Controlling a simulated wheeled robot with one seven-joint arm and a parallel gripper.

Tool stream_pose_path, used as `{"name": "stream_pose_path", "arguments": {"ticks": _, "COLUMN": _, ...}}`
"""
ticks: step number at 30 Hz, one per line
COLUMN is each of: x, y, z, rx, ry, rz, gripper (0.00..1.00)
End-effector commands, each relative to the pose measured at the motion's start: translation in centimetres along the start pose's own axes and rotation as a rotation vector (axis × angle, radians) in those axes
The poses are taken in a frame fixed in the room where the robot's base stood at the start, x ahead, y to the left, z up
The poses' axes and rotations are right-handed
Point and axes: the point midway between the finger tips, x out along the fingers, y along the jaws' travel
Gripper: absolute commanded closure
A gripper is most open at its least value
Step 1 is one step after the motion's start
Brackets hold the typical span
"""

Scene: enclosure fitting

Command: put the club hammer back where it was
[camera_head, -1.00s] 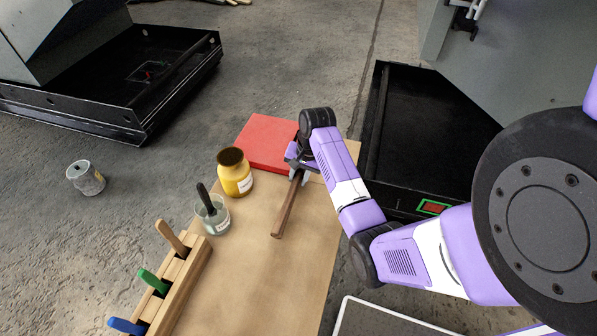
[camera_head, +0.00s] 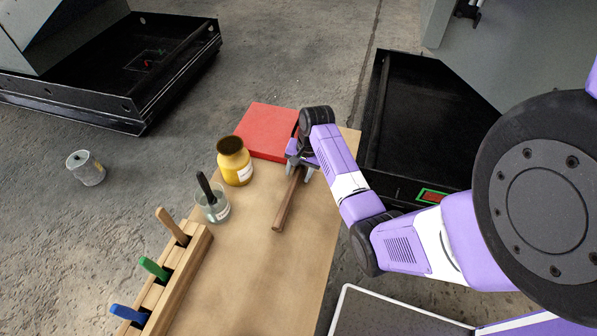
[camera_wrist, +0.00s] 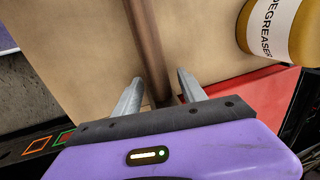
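The club hammer's brown wooden handle (camera_head: 286,203) lies along the wooden bench top, its free end toward the near side. Its head is hidden under my gripper and wrist. My gripper (camera_head: 302,171) is low over the bench, at the far end of the handle, near the red slab. In the wrist view the handle (camera_wrist: 148,45) runs between the two grey fingers (camera_wrist: 157,93), with a gap visible on both sides. The gripper is open around the handle and not clamped on it.
A red slab (camera_head: 265,128) lies at the bench's far end. A yellow degreaser jar (camera_head: 236,166), a glass with a dark-handled tool (camera_head: 214,208) and a wooden rack (camera_head: 178,285) with several handles stand along the left edge. The bench (camera_head: 255,270) is clear near the handle's free end.

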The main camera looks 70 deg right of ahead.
Motion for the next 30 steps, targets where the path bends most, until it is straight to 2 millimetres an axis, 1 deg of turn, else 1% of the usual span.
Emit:
{"name": "stream_pose_path", "arguments": {"ticks": 4, "x": -0.1, "y": 0.0, "z": 0.0, "rx": 0.000, "ry": 0.000, "rz": 0.000, "gripper": 0.51}}
{"name": "stream_pose_path", "arguments": {"ticks": 8, "x": -0.9, "y": -0.1, "z": -0.1, "rx": 0.000, "ry": 0.001, "rz": -0.001, "gripper": 0.51}}
{"name": "stream_pose_path", "arguments": {"ticks": 11, "x": -2.4, "y": -0.2, "z": -0.1, "rx": -0.001, "ry": 0.003, "rz": -0.002, "gripper": 0.51}}
{"name": "stream_pose_path", "arguments": {"ticks": 18, "x": -7.4, "y": -0.1, "z": -0.1, "rx": 0.000, "ry": 0.004, "rz": -0.003, "gripper": 0.51}}
{"name": "stream_pose_path", "arguments": {"ticks": 21, "x": -9.2, "y": -0.1, "z": -0.1, "rx": -0.001, "ry": 0.003, "rz": -0.002, "gripper": 0.51}}
{"name": "stream_pose_path", "arguments": {"ticks": 25, "x": -11.0, "y": -0.1, "z": -0.1, "rx": -0.001, "ry": 0.003, "rz": -0.002, "gripper": 0.51}}
{"name": "stream_pose_path", "arguments": {"ticks": 30, "x": -12.1, "y": -0.1, "z": 0.0, "rx": -0.001, "ry": 0.001, "rz": -0.001, "gripper": 0.51}}
